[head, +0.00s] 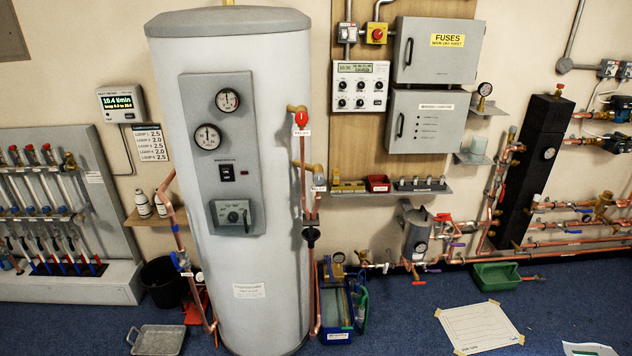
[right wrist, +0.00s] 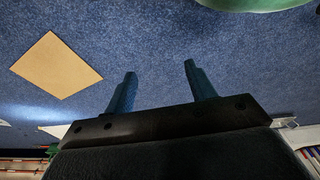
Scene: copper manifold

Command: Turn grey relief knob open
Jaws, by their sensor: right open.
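A large grey-white cylinder (head: 245,185) stands left of centre in the head view. A red knob (head: 301,118) with a small label sits on the brass and copper pipework at its right side. Lower on the same side is a small greyish knob (head: 319,178) with a label under it; the label is too small to read, so I cannot tell surely that it is the relief knob. My right gripper (right wrist: 160,68) shows only in the right wrist view, open and empty above blue carpet, with no knob between its fingers. My left gripper is not in view.
A blue crate (head: 338,318) stands at the cylinder's right foot. A grey metal tray (head: 157,340) and a black bucket (head: 163,283) are at its left. A green tray (head: 497,275) and a taped sheet (head: 479,327) lie on the right floor. Carpet between is clear.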

